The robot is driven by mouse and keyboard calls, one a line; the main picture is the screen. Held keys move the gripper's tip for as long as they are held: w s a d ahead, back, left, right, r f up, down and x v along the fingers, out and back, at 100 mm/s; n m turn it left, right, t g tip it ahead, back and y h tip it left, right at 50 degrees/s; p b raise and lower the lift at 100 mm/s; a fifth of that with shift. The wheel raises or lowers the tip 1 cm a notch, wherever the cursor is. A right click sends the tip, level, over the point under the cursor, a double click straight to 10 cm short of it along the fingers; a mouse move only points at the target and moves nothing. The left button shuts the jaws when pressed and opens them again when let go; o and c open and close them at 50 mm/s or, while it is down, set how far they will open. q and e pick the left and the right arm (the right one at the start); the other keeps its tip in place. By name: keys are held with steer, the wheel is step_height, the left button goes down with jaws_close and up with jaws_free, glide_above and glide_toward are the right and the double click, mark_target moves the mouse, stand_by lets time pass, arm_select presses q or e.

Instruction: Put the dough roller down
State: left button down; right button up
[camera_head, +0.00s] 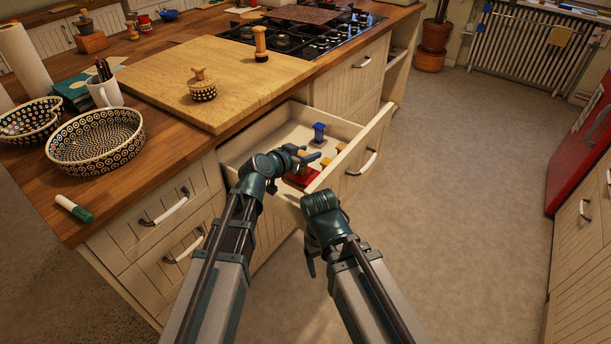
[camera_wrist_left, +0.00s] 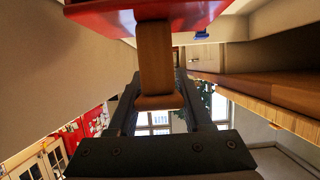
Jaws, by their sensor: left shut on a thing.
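The dough roller appears to be the red piece (camera_head: 301,177) with a wooden handle (camera_wrist_left: 154,60), low inside the open drawer (camera_head: 247,146). My left gripper (camera_head: 311,156) reaches over the drawer's front side and is shut on the wooden handle. In the left wrist view the handle stands between the two fingers, with the red body (camera_wrist_left: 105,18) against its upper end. Whether the roller touches the drawer floor is hidden. My right gripper (camera_head: 310,267) hangs outside the drawer, near its front; its fingers show too edge-on to tell their opening.
A blue object (camera_head: 319,132) stands in the drawer, near small orange-brown pieces (camera_head: 326,162). The drawer front (camera_head: 352,147) sticks out below the counter. A cutting board (camera_head: 219,75) lies above it, with patterned bowls (camera_head: 95,140) to the left. The floor to the right is clear.

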mark_target(307, 174)
arm_select(q)
steer(key=shift+f+b, duration=3.1)
steer(key=shift+f, duration=0.65)
steer(key=shift+r, duration=0.1)
steer(key=shift+s+f+b, duration=0.15)
steer(key=shift+f+b, duration=0.45)
steer(key=shift+c, duration=1.9)
jaws_free()
steer(key=shift+f, duration=0.1)
steer(key=shift+o, duration=0.3)
steer(key=shift+r, duration=0.25)
